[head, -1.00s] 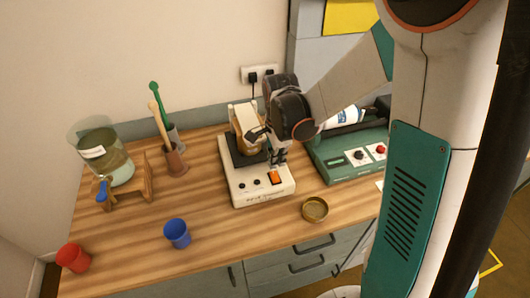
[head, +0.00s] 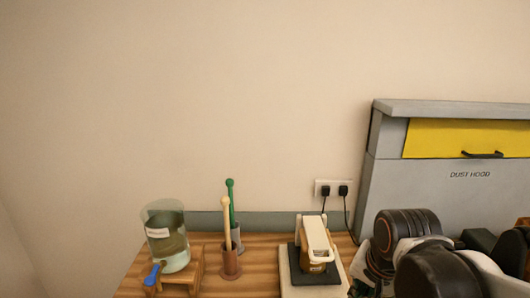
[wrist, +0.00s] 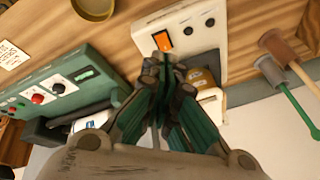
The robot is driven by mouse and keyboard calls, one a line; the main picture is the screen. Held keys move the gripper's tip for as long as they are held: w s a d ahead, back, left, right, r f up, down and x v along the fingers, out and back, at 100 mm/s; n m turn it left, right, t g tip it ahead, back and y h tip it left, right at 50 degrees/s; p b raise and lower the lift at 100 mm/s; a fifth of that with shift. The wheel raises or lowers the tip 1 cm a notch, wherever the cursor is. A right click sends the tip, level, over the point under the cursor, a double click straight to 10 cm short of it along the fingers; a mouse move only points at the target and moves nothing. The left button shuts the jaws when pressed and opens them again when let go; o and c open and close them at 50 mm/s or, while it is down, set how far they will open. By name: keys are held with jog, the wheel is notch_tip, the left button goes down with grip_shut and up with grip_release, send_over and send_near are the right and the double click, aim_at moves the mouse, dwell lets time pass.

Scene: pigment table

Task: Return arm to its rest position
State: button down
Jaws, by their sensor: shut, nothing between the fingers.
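My gripper (wrist: 165,75) is shut and empty in the wrist view, its fingertips together in front of the white device with an orange switch (wrist: 163,40). In the head view my arm's dark joints fill the lower right, and the fingertips are not visible there. The white device (head: 312,291) stands on the table left of my arm, with a brown jar under its white clamp (head: 318,236).
A green machine (wrist: 60,85) with knobs lies left in the wrist view. A grey dust hood (head: 390,185) stands behind my arm. Pestles in holders (head: 230,262) and a glass water vessel (head: 168,245) stand left. The wall above is clear.

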jog(key=s+n+t+b, duration=0.3)
jog(key=s+n, duration=0.3)
jog(key=n, duration=0.1)
jog(key=shift+s+f, duration=0.15)
jog(key=shift+s, duration=0.15)
dwell(0.6)
